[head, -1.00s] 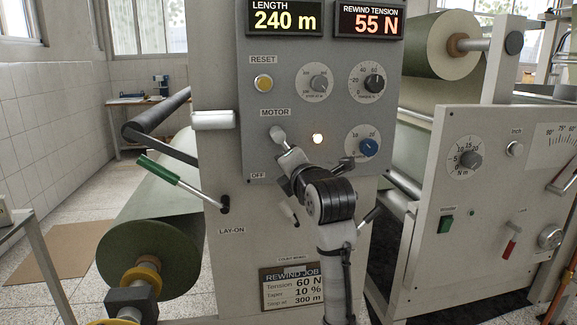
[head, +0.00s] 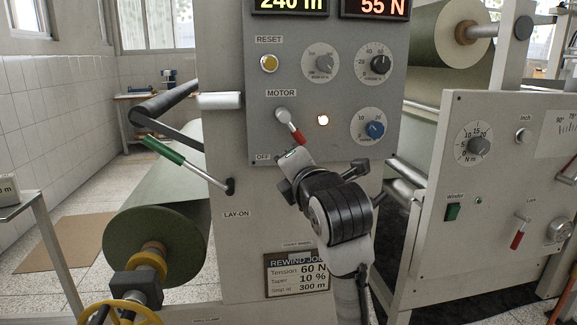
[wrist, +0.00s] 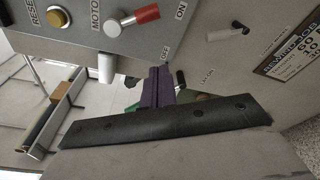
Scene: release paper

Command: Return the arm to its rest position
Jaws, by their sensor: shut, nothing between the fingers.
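My gripper (head: 291,160) is shut and empty, just below the MOTOR lever (head: 295,132) and apart from it. The lever's red handle slants down to the right from its pale pivot. My arm rises from the bottom of the head view and hides part of the panel's lower edge. In the wrist view, my closed dark fingers (wrist: 156,86) point at the lower edge of the panel. The red handle (wrist: 133,17) there lies beside the ON label, above my fingers and clear of them. The lamp (head: 323,120) right of the lever is lit.
The grey control panel (head: 300,80) has a yellow reset button (head: 268,63) and several dials. A green-handled lay-on lever (head: 166,150) and a large green roll (head: 155,235) stand left. A second panel (head: 495,180) stands right. Open floor shows at far left.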

